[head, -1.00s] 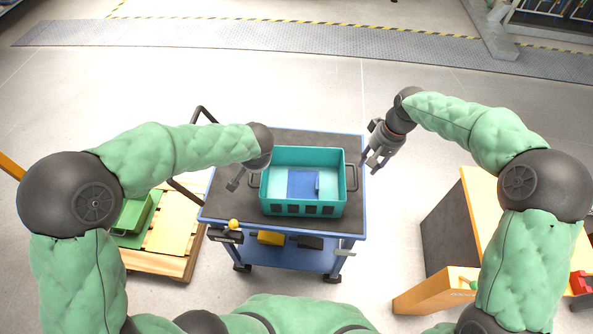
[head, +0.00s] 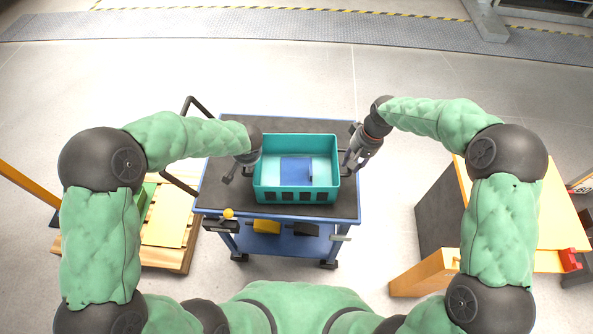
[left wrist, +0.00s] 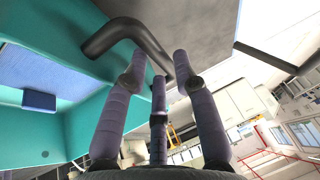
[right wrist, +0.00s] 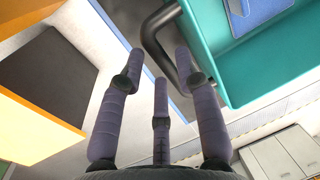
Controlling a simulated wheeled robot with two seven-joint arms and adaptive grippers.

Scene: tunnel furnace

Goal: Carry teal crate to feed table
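The teal crate (head: 296,197) sits upright on the dark top of a blue cart (head: 340,208), with a blue piece (head: 296,170) inside. It has a dark bar handle at each end. My left gripper (head: 235,172) is open at the crate's left end; in the left wrist view the left handle (left wrist: 125,32) shows just beyond and between the spread fingers. My right gripper (head: 350,164) is open at the right end; in the right wrist view the right handle (right wrist: 152,38) lies between and beyond the fingertips. Contact with either handle cannot be told.
A wooden pallet (head: 165,235) with a green item stands left of the cart. A wooden-topped bench (head: 520,215) with a dark side stands to the right. A yellow item (head: 266,227) lies under the cart's top. The floor behind the cart is clear.

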